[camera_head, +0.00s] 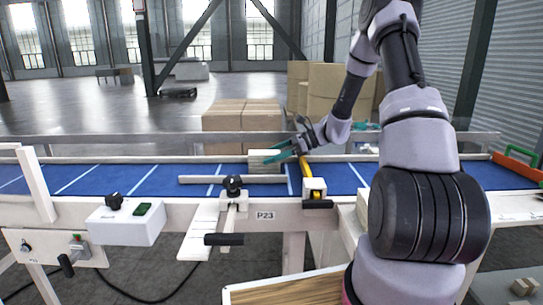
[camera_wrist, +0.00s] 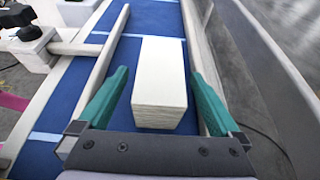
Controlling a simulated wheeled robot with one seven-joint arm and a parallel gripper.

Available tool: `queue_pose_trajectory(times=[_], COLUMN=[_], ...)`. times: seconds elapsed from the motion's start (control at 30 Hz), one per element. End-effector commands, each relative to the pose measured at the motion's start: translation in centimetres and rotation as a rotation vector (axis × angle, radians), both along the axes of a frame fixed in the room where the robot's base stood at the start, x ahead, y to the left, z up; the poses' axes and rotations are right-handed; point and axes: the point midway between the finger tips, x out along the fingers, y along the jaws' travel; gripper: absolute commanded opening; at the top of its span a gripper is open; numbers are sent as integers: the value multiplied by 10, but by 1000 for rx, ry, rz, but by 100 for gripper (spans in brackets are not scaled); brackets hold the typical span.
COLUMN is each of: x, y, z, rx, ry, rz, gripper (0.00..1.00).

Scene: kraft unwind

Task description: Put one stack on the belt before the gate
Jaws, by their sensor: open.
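A pale stack (camera_head: 259,163) of flat sheets stands on the blue belt (camera_head: 140,181), left of the yellow bar (camera_head: 304,172) at the white post, which looks like the gate. In the wrist view the stack (camera_wrist: 160,82) sits flat on the belt between the teal fingers. My gripper (camera_wrist: 157,100) is open around the stack, with belt showing between the stack and each finger. In the head view my gripper (camera_head: 281,152) reaches in from the right, by the stack's upper right side; the arm hides part of the belt.
A grey guide bar (camera_head: 232,179) runs along the belt's near side. Cardboard boxes (camera_head: 242,116) stand behind the conveyor. A white control box (camera_head: 126,223) and a black-handled clamp (camera_head: 232,195) are at the front. The belt's left part is clear.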

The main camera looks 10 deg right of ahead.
Motion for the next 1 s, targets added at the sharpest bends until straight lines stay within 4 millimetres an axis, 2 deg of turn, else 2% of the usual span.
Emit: queue_pose_trajectory(times=[0.07,0.17,0.5,0.7,0.87,1.0], x=[0,-1,-14,-20,-25,-43], y=[0,-11,-76,-101,-105,-90], z=[4,7,35,45,54,77], rx=[0,-1,-2,0,-21,-128], ry=[-1,-1,-3,0,-13,-79], rz=[-1,-3,-4,-1,16,94], gripper=[100,100,100,100,100,100])
